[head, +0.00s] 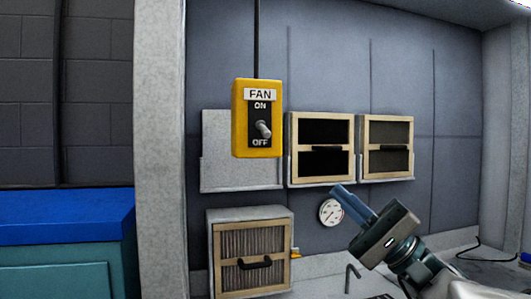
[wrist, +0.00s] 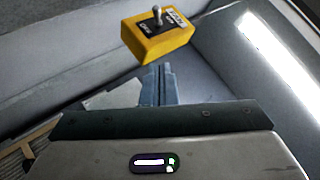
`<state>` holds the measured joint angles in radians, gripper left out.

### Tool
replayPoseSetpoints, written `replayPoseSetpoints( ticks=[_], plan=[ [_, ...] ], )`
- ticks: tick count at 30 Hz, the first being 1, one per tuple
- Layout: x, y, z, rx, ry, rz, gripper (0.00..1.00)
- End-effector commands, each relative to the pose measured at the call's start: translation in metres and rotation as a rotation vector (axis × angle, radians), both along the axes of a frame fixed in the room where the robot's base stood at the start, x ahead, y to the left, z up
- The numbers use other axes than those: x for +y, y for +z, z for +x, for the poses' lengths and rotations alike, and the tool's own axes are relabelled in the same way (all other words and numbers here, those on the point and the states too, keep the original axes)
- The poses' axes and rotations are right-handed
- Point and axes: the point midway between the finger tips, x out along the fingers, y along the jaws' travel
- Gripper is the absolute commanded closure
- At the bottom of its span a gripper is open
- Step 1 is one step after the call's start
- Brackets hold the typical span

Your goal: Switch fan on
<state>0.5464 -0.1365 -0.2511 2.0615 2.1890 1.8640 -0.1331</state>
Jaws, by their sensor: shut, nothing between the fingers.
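The yellow fan switch box (head: 241,118) hangs on a dark cable, with a FAN label, ON printed at the top and OFF at the bottom. Its grey toggle lever (head: 264,130) points out and slants down toward OFF. My gripper (head: 340,191) is shut and empty, below and right of the box, apart from it. In the wrist view the box (wrist: 163,45) is just beyond the blue-grey fingertips (wrist: 160,68), with its lever (wrist: 157,16) sticking up; I cannot tell the exact depth gap.
Two wood-framed filter boxes (head: 321,118) (head: 387,117) and an empty grey slot (head: 240,180) are on the wall behind. A handled filter box (head: 250,278) sits below. A round gauge (head: 331,212) is near my fingertips. A blue-topped cabinet (head: 65,222) stands left. The space before the switch is clear.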

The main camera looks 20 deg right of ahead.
Motion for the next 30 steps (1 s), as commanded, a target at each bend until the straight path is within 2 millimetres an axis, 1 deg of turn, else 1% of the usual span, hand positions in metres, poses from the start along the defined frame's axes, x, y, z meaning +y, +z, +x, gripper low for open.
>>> replayPoseSetpoints(
  ticks=[9,13,17,27,28,30],
  plan=[
    [0.004,0.001,0.001,0.0,0.009,0.001,1.0],
    [0.008,0.007,0.005,0.0,0.009,-0.001,1.0],
    [0.02,0.021,0.014,-0.001,0.009,-0.001,1.0],
    [0.061,0.068,0.049,0.0,0.007,-0.002,1.0],
    [0.065,0.071,0.05,-0.001,0.007,-0.001,1.0],
    [0.075,0.076,0.045,-0.002,0.004,-0.001,1.0]
  ],
)
